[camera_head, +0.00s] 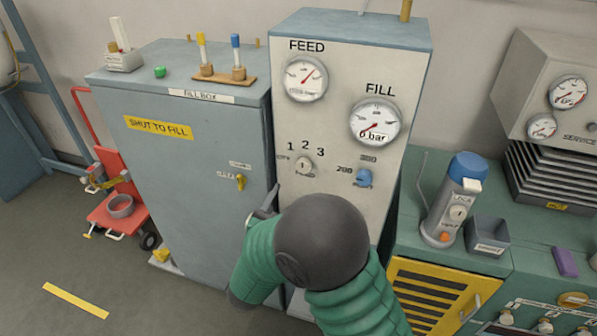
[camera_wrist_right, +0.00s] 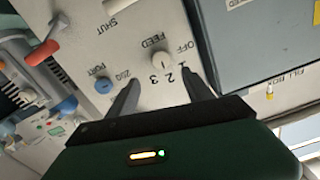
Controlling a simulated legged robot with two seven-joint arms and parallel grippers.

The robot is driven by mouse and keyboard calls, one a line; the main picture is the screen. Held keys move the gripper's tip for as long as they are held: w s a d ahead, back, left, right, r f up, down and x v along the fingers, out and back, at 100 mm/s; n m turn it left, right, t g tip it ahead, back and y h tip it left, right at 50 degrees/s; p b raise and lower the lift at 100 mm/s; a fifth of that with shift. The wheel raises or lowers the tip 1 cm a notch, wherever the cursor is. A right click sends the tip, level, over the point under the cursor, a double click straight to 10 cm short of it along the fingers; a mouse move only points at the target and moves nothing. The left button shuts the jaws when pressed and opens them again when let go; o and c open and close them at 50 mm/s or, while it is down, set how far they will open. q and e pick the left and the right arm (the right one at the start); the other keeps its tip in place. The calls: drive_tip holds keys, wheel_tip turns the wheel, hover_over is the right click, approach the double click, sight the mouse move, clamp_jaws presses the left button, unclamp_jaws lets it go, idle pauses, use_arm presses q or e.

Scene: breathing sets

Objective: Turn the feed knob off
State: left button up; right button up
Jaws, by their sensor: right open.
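The feed knob (camera_head: 303,164) is a small cream knob on the pale panel, below the FEED gauge (camera_head: 306,78) and the numbers 1, 2, 3. In the right wrist view the knob (camera_wrist_right: 161,60) shows near the top centre, with OFF, 1, 2 and 3 printed around it. Its exact setting is too small to tell. My right gripper (camera_wrist_right: 162,80) is open, its two fingers spread toward the panel with the knob between and beyond their tips. They look apart from it. In the head view my right arm hides most of that gripper. My left gripper is not in view.
A blue knob (camera_head: 364,177) sits on the same panel, right of the feed knob, below the FILL gauge (camera_head: 375,123). The grey fill box (camera_head: 190,130) with a yellow latch stands to the left. A grey canister (camera_head: 447,205) and small bin (camera_head: 487,237) stand on the right bench.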

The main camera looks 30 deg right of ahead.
sight(302, 168)
drive_tip(key=x, duration=0.9)
drive_tip(key=shift+w+f+p, duration=0.15)
drive_tip(key=shift+w+p, duration=0.1)
drive_tip(key=shift+p, duration=0.05)
drive_tip(key=shift+w+d, duration=0.25)
drive_tip(key=shift+d, duration=0.1)
drive_tip(key=shift+a, duration=0.15)
drive_tip(key=c, duration=0.5)
clamp_jaws()
